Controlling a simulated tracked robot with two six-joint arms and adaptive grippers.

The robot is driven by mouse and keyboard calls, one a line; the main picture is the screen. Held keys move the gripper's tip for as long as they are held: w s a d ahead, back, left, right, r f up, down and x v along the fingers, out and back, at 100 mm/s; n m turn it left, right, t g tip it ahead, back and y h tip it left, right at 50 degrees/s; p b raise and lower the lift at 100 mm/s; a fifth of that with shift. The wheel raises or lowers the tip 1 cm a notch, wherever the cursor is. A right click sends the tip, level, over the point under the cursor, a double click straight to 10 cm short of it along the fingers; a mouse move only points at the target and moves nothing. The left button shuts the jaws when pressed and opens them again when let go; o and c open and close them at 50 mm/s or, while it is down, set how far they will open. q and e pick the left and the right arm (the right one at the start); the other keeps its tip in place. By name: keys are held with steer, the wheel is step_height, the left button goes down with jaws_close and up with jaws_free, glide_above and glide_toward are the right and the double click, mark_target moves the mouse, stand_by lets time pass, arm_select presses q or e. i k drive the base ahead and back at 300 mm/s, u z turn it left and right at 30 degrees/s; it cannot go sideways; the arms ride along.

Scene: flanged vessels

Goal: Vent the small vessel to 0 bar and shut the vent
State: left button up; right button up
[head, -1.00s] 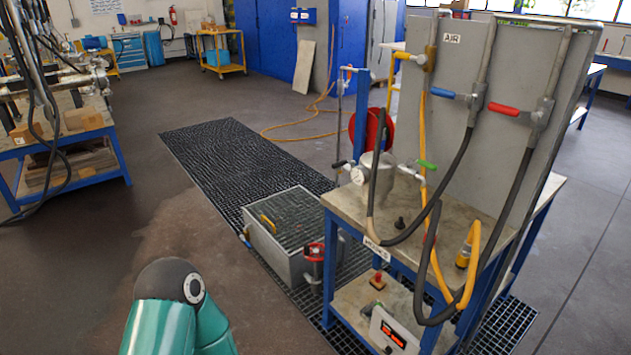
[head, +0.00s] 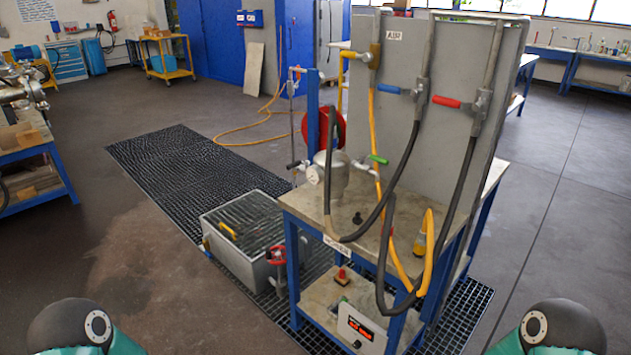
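The small vessel (head: 335,174) is a grey metal pot on the top of a blue-framed bench (head: 300,205). A round white gauge (head: 314,174) sits on its left side. A black-handled valve (head: 296,164) is at its upper left, and a green-handled valve (head: 378,160) at its right. I cannot tell from here which one is the vent, and the gauge reading is too small to make out. Only rounded dark and teal parts of my two arms show at the bottom corners. Neither gripper is in view.
A grey panel (head: 500,75) behind the bench carries blue (head: 388,89) and red (head: 446,101) valve handles with hanging hoses. A low grey tank (head: 235,262) with a red handwheel (head: 276,254) stands left of the bench, on floor grating (head: 165,165). Open floor lies at left and right.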

mark_target(380, 160)
steer(key=z, duration=0.05)
steer(key=i, duration=0.95)
steer(key=u, duration=0.1)
